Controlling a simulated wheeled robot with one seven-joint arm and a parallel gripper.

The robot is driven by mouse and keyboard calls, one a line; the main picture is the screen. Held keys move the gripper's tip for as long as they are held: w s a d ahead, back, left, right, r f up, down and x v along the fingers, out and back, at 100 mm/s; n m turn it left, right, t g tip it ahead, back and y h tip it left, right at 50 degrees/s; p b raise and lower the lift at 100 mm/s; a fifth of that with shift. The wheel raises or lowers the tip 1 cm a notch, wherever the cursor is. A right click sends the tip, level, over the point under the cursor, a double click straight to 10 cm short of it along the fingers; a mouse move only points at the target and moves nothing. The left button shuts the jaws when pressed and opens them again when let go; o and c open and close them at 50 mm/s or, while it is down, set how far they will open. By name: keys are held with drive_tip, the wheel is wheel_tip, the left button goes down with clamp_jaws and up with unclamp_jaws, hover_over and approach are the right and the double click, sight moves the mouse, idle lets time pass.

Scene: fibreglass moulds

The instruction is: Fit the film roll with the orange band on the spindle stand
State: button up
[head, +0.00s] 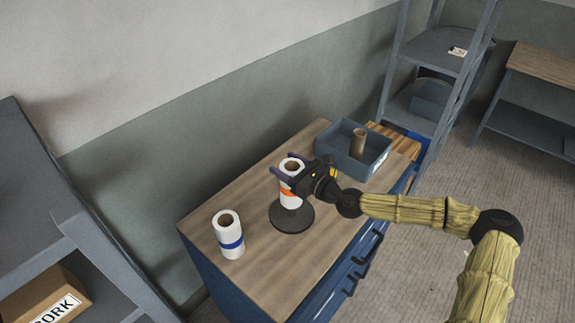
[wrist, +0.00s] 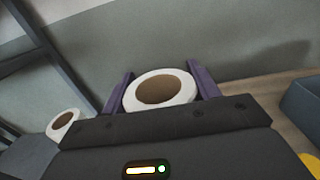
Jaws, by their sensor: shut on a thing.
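The white film roll with the orange band (head: 289,198) is upright between the fingers of my gripper (head: 284,178), which is shut on it. In the wrist view, the roll's top ring and brown core (wrist: 163,91) show between the two purple fingers (wrist: 160,92). The round dark base of the spindle stand (head: 292,217) lies directly below the roll. The spindle itself does not show, so I cannot tell how far the roll is around it or whether its lower end touches the base.
A white roll with a blue band (head: 229,236) stands at the cabinet top's near left. A blue-grey bin (head: 345,163) with a brown tube (head: 358,143) stands at the back right. The wooden top (head: 262,265) is clear in front of the stand. A wall runs behind.

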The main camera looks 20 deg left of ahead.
drive_tip(key=shift+f+b, duration=2.25)
drive_tip(key=shift+f, duration=0.35)
drive_tip(key=o, duration=1.8)
drive_tip(key=shift+c, duration=0.2)
drive_tip(key=shift+d, duration=0.1)
drive_tip(key=b+v, duration=0.4)
drive_tip(key=v, duration=1.3)
drive_tip(key=shift+s+d, duration=0.1)
drive_tip(key=shift+d, duration=0.05)
